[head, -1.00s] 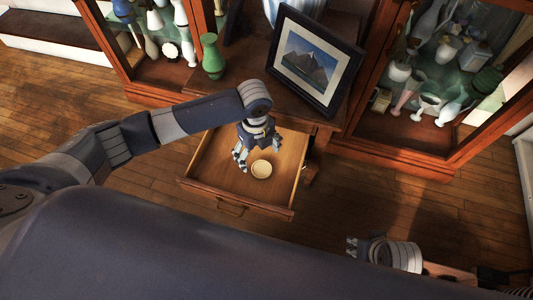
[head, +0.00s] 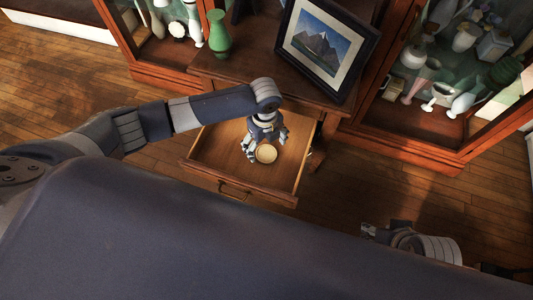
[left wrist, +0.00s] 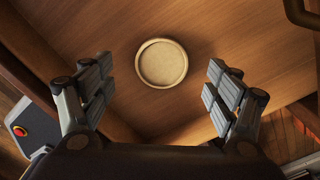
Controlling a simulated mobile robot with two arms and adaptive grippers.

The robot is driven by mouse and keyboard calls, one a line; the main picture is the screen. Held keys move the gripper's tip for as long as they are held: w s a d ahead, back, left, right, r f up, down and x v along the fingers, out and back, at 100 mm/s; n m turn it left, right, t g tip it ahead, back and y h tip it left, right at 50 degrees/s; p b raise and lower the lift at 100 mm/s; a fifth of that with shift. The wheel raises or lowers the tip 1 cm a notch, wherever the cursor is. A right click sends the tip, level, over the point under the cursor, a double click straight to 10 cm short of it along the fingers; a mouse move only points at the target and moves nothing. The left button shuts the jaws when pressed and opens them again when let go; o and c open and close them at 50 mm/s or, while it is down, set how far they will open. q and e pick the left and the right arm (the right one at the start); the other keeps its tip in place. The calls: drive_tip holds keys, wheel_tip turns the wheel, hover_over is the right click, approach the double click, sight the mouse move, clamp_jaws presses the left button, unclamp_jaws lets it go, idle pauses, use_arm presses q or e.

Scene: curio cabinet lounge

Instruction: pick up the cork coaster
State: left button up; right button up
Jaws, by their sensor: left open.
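The cork coaster (head: 266,154) is a round, pale tan disc with a raised rim. It lies flat in the open wooden drawer (head: 228,181). In the left wrist view the coaster (left wrist: 162,63) is whole and unobstructed, a little beyond and between the fingers. My left gripper (head: 264,150) hangs down into the drawer close to the coaster. In the left wrist view my left gripper (left wrist: 160,88) is open and empty, with its fingers spread to either side. My right gripper (head: 368,232) is at the lower right, away from the drawer; its fingers are too small to judge.
A framed mountain picture (head: 325,45) and a green vase (head: 219,35) stand on the cabinet top behind the drawer. Glass display cases with several vases (head: 465,40) flank it. The drawer's front wall and handle (head: 234,190) face me. The drawer floor around the coaster is clear.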

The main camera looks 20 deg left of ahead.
sight(266, 153)
use_arm(q)
drive_tip(key=f, duration=0.2)
drive_tip(key=f+b, duration=0.1)
drive_tip(key=f, duration=0.1)
drive_tip(key=shift+d, duration=0.2)
drive_tip(key=shift+r, duration=0.1)
drive_tip(key=c, duration=1)
drive_tip(key=shift+o, duration=0.2)
drive_tip(key=shift+r, duration=0.1)
